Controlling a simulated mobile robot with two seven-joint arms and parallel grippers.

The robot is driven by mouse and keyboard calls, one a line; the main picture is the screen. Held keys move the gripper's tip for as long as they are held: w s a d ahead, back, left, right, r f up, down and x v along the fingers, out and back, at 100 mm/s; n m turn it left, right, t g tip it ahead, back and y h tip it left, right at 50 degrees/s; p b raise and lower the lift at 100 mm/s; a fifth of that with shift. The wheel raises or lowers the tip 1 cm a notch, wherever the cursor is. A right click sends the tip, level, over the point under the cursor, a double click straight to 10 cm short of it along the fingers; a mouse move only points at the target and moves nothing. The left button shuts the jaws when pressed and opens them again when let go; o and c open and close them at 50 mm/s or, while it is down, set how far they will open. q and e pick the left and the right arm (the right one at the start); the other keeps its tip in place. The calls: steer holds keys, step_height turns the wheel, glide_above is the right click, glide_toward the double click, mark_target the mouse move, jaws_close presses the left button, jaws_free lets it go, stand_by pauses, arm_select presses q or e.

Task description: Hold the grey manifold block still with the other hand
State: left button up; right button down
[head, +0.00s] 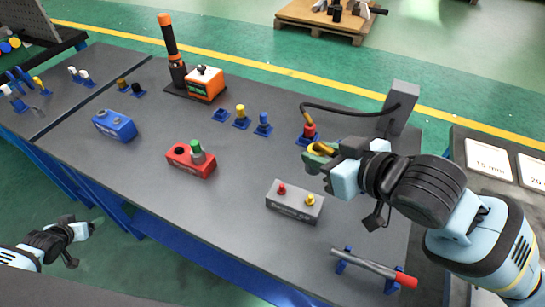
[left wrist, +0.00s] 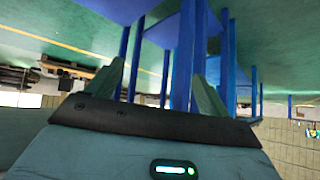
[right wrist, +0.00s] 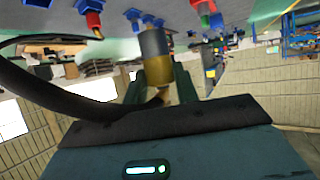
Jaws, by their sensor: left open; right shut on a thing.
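My left gripper (head: 80,245) is open and empty, low at the left, off the table's front edge and far from the block. The left wrist view shows its spread fingers (left wrist: 172,85) and blue table legs. The block is not in it.
A red block (head: 190,163) with a green fitting and a blue block (head: 113,125) stand left of the manifold. A grey post (head: 401,105) carries the hose. A grey rod with a red end (head: 375,267) rests on blue holders at front right. Bare tabletop lies between the blocks.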

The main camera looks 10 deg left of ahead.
arm_select(q)
steer(key=w+a+r+n+y, duration=0.1)
steer(key=w+a+r, duration=0.2)
steer(key=a+r, duration=0.25)
steer(key=w+a+r+n+t+y, duration=0.1)
steer(key=w+a+r, duration=0.1)
steer(key=a+r, duration=0.35)
steer(key=w+a+r+n+y, duration=0.1)
steer(key=w+a+r, duration=0.2)
steer(key=a+r, duration=0.25)
steer(key=w+d+r+m+t+h, duration=0.1)
steer(key=w+d+r+m+h, duration=0.3)
steer(key=w+d+r, duration=1)
steer(key=w+d+f+m+g+h, duration=0.1)
steer(key=w+d+m+g+h, duration=0.3)
steer(key=d, duration=1.2)
steer(key=w+d+f+m+h, duration=0.1)
steer(key=d+m+h, duration=0.35)
steer(key=d, duration=1.25)
steer(key=m+g+y, duration=0.2)
steer(key=m+g, duration=0.6)
steer(key=m, duration=0.7)
glide_toward(290, 195)
steer(key=shift+x, duration=5.15)
